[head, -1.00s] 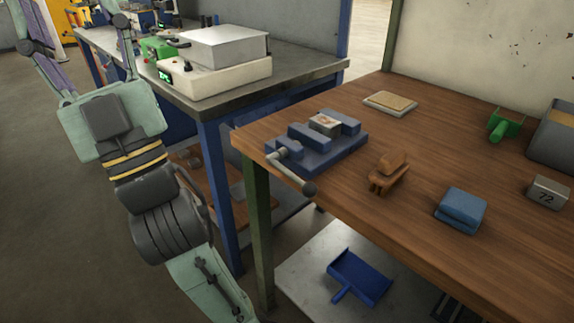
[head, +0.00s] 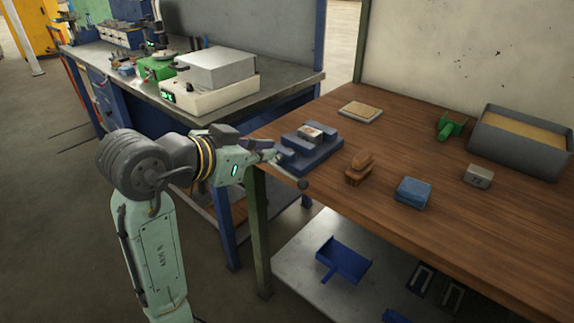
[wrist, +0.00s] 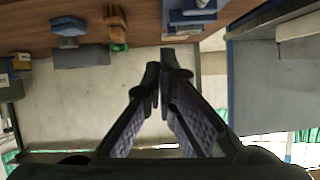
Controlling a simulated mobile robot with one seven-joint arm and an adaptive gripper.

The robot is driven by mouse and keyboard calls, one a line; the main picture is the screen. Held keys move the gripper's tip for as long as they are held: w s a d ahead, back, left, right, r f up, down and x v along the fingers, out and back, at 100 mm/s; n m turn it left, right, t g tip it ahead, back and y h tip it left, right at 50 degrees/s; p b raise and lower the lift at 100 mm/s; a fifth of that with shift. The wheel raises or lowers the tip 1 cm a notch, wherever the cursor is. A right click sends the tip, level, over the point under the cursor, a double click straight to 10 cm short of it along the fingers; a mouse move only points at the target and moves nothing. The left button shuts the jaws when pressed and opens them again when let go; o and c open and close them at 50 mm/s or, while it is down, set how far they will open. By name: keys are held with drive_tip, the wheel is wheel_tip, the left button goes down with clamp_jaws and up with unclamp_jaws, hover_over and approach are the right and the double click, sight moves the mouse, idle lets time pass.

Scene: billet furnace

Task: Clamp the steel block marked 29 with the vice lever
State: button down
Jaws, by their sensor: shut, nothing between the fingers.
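The blue vice (head: 318,158) stands on the wooden bench near its left corner, and its lower part shows at the top of the wrist view (wrist: 190,14). A small steel block (head: 311,132) sits between its jaws; its mark is too small to read. The vice lever (head: 302,184) ends in a dark knob at the bench's front edge, and its upper part is hidden in the head view. My gripper (head: 275,153) is at the vice's left side, close to the lever; I cannot tell whether they touch. In the wrist view its fingers (wrist: 163,72) are together and empty.
A wooden brush (head: 359,170), a blue block-like item (head: 412,193) and another steel block (head: 478,176) lie right of the vice. A grey bin (head: 520,140) stands at the back right. A metal-topped bench (head: 290,76) is at the left. A blue dustpan (head: 343,260) lies on the lower shelf.

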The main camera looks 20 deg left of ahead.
drive_tip(key=shift+w, duration=0.2)
drive_tip(key=p, duration=0.3)
hover_over(287, 174)
drive_tip(key=s+d, duration=0.1)
drive_tip(key=d, duration=0.1)
wheel_tip(287, 174, down, 4)
drive_tip(key=f, duration=0.4)
drive_tip(key=shift+s+a+f+p, duration=0.1)
drive_tip(key=shift+s+a+p, duration=0.1)
drive_tip(key=shift+a+p, duration=0.15)
drive_tip(key=shift+f, duration=0.1)
